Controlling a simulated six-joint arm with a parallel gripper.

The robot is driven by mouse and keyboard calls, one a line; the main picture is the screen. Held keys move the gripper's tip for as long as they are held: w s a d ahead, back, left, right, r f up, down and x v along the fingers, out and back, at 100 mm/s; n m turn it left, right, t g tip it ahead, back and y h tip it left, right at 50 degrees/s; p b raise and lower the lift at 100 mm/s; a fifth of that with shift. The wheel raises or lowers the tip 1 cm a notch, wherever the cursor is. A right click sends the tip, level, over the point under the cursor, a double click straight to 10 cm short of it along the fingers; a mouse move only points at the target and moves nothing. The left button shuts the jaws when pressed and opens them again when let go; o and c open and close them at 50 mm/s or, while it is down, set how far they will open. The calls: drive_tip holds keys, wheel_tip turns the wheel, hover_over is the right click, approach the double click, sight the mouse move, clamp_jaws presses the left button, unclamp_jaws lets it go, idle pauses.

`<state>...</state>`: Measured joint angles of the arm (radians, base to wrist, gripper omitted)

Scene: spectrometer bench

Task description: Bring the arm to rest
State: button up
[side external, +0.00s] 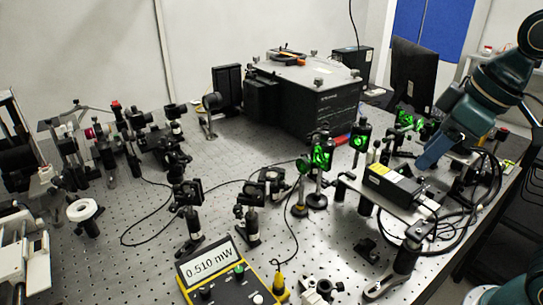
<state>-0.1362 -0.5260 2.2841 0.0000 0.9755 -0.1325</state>
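My arm comes in from the right edge, dark teal, and reaches down over the right side of the optical bench (330,262). My gripper (427,162) is the blue part at its end, pointing down and left. It is above and behind a black laser box with a yellow label, close to some green-lit optics. Whether it touches anything I cannot tell. Its fingers are too small and overlapped to show whether they are open or shut, and I see no object clearly held.
The laser box (398,186) and looped black cables stand below my gripper. Green-lit optic mounts (321,156) are left of it. A large black spectrometer box (310,98) stands behind. A yellow power meter (228,275) at the front reads 0.510 mW. Several posts fill the left.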

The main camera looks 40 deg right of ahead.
drive_tip(key=s+d+f+m+t, duration=0.1)
drive_tip(key=s+d+f+m, duration=0.2)
drive_tip(key=s, duration=0.2)
drive_tip(key=shift+f+h, duration=0.2)
drive_tip(key=shift+h, duration=0.1)
drive_tip(key=shift+s+d, duration=0.1)
idle(0.8)
